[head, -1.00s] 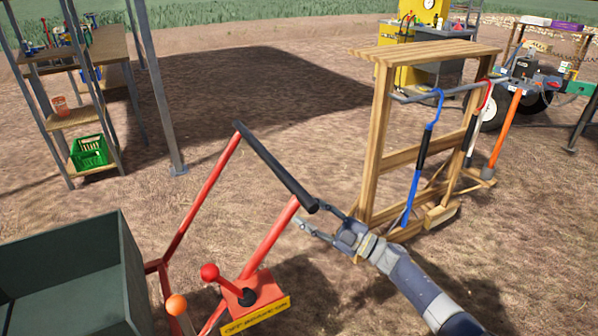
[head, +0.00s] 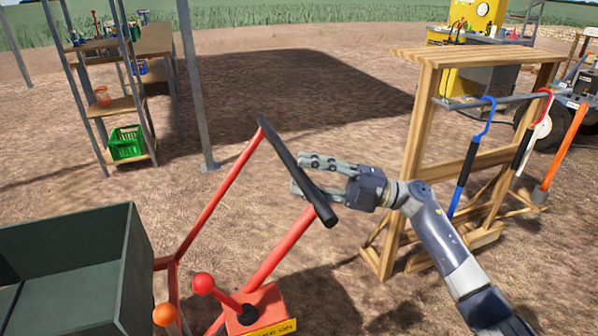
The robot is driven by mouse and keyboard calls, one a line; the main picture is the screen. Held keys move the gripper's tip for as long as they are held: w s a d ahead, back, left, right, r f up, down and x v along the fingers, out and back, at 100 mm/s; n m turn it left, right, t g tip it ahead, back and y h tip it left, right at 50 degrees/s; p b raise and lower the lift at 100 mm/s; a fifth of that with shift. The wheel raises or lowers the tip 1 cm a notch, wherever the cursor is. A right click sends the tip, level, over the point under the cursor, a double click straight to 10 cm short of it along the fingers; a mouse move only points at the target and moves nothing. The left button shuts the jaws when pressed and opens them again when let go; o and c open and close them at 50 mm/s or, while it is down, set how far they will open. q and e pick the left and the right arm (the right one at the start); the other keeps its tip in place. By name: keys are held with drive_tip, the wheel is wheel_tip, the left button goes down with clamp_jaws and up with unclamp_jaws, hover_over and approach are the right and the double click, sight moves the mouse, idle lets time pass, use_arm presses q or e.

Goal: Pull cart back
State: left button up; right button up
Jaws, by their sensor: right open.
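The cart is at the lower left, with a dark green box (head: 130,270) and a red tubular frame (head: 222,195) that rises to a black handle bar (head: 290,165). My right gripper (head: 302,175) is open at the handle bar, with its fingers reaching past the bar on either side from the right. I cannot tell whether the fingers touch the bar. A red-knobbed lever (head: 204,284) and an orange knob (head: 165,315) are on the cart near the frame's base. My left gripper is not in view.
A wooden rack (head: 425,120) with a blue-handled hooked tool (head: 470,155) stands close to the right of my right arm. A shelf with a green crate (head: 127,142) and a metal post (head: 195,90) are at the back left. Open dirt lies behind the handle.

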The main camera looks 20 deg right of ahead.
drive_tip(key=shift+x, duration=1.05)
clamp_jaws()
drive_tip(key=shift+d, duration=0.2)
